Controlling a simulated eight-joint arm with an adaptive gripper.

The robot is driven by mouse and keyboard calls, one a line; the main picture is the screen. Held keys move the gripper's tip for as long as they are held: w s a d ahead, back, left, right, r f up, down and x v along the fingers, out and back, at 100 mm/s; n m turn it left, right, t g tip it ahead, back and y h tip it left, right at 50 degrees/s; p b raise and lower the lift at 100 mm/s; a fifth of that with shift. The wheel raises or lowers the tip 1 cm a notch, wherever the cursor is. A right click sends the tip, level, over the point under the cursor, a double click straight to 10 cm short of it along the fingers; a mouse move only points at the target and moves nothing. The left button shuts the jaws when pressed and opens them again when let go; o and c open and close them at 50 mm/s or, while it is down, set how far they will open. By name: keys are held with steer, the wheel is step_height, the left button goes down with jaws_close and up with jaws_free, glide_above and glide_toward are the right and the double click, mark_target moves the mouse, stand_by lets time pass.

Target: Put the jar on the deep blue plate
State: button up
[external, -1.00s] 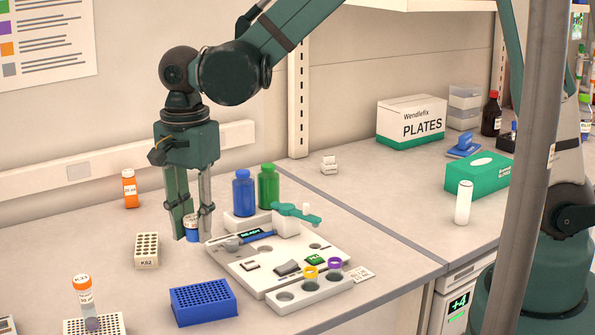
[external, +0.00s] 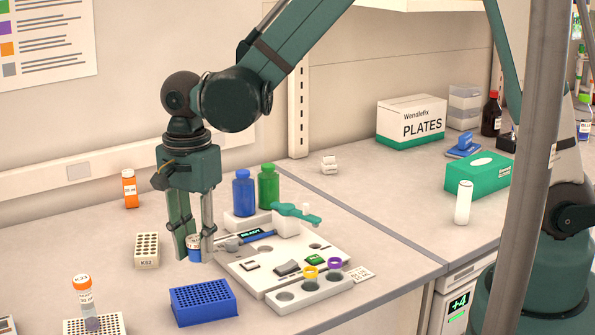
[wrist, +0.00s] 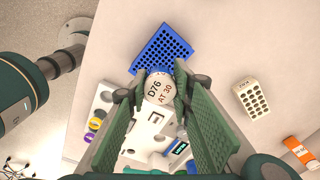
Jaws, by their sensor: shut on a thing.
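The jar is a small blue container (external: 194,254) with a pale lid; in the wrist view its lid (wrist: 159,90) reads "D76 AT 30". My gripper (external: 194,252) is shut on the jar, with one finger on each side of it; the fingers also show in the wrist view (wrist: 157,95). The fingers hide part of the jar's sides. The deep blue plate (external: 203,303) is a block with many small wells, in front of the jar in the external view. In the wrist view the plate (wrist: 162,50) lies just beyond the lid. The jar is not over the plate's middle.
A white instrument board (external: 285,262) with a green arm lies to the right, near the jar. A cream rack (external: 147,251) stands to the left. Blue (external: 243,193) and green (external: 268,187) bottles stand behind. A white rack with an orange-capped tube (external: 83,296) is at front left.

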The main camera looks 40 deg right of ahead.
mark_target(195, 238)
steer(key=shift+f, duration=2.05)
steer(key=shift+f, duration=2.05)
steer(key=shift+f, duration=0.25)
steer(key=o, duration=0.9)
steer(key=shift+r, duration=0.1)
steer(key=shift+r+p, duration=0.2)
steer(key=shift+p, duration=0.1)
steer(key=shift+r+b, duration=0.3)
steer(key=shift+r, duration=5.65)
